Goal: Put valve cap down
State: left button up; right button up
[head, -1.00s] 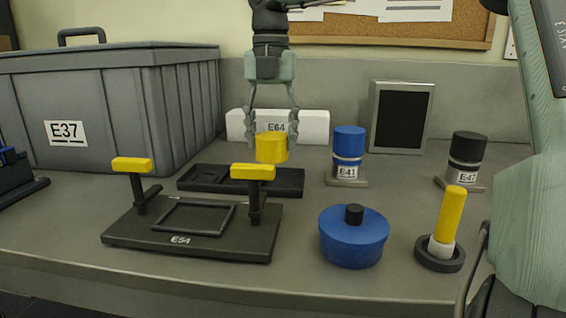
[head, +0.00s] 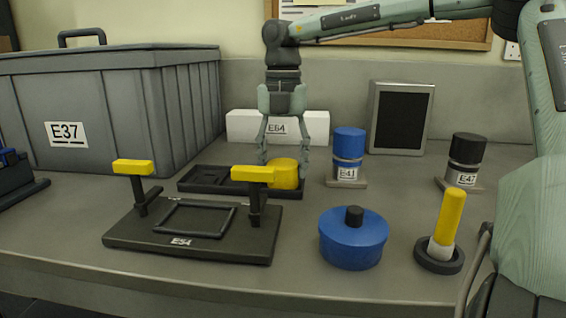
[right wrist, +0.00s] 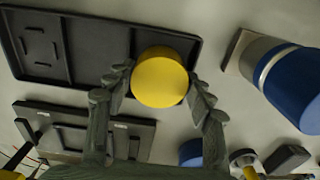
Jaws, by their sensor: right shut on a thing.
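The yellow valve cap (head: 286,175) is a short round cylinder at the right end of the low black tray (head: 206,178). My right gripper (head: 284,163) comes down from above with its fingers on either side of the cap, shut on it. In the right wrist view the cap (right wrist: 161,82) sits between the two fingers, over the edge of the tray (right wrist: 88,78). I cannot tell whether its underside touches the tray. The yellow-topped post of the E54 fixture partly covers it in the head view. My left gripper is not in view.
The black E54 fixture (head: 150,246) with two yellow handles stands in front of the tray. The blue E41 canister (head: 348,147) is just right of it. A white E64 block (head: 240,127) lies behind. A blue lidded pot (head: 352,243) stands front right.

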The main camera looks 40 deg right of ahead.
aim_at(283, 163)
jog(key=o, duration=1.1)
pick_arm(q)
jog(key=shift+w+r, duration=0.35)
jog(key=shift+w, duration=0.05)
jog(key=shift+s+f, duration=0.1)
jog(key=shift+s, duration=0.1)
pick_arm(e)
jog(key=shift+r, duration=0.15)
notch_tip(283, 163, up, 3)
jog(key=shift+w+f, duration=0.1)
jog(key=shift+f, duration=0.05)
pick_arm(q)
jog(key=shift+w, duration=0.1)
pick_arm(e)
notch_tip(283, 163, up, 9)
jog(key=shift+r, duration=0.1)
